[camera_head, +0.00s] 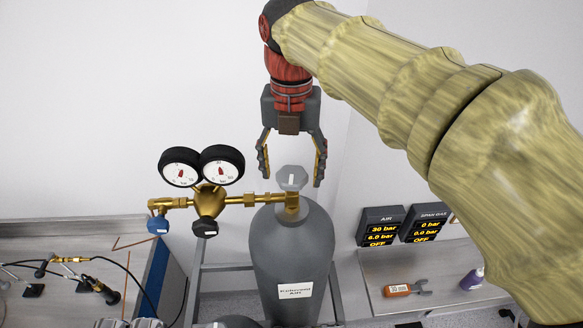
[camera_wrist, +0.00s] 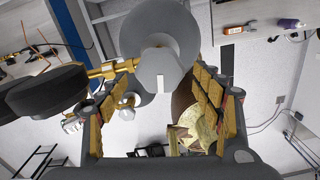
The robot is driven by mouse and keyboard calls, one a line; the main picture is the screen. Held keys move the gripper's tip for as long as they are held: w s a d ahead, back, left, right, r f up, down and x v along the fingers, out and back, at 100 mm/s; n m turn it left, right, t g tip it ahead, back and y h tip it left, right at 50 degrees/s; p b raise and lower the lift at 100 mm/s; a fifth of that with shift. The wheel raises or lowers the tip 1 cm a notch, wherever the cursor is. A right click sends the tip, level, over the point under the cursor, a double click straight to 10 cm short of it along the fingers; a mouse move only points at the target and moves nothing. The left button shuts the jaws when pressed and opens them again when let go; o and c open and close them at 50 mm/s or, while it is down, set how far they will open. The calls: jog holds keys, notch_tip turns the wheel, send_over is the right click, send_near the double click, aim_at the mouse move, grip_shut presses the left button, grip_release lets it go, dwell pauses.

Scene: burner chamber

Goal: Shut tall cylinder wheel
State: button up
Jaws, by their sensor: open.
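The tall grey cylinder (camera_head: 291,255) stands upright in the middle of the head view, with a white label on its front. Its grey wheel (camera_head: 291,178) sits on top of the brass valve and has a white mark on it. My gripper (camera_head: 291,170) is open and points down right above the wheel, with the wheel low between the fingertips in the head view. In the wrist view the wheel (camera_wrist: 160,73) shows between the two fingers, near their tips. I cannot tell whether the fingers touch it.
A brass regulator (camera_head: 210,203) with two round gauges (camera_head: 201,166) juts left from the valve. A blue knob (camera_head: 158,224) is at its left end. Displays (camera_head: 381,226) reading AIR and SPAN GAS stand at right. An orange-handled tool (camera_head: 398,290) and purple bottle (camera_head: 472,279) lie on the right bench.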

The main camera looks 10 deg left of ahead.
jog(key=shift+f, duration=0.35)
jog(key=shift+c, duration=0.4)
jog(key=c, duration=1.1)
jog(key=shift+o, duration=0.2)
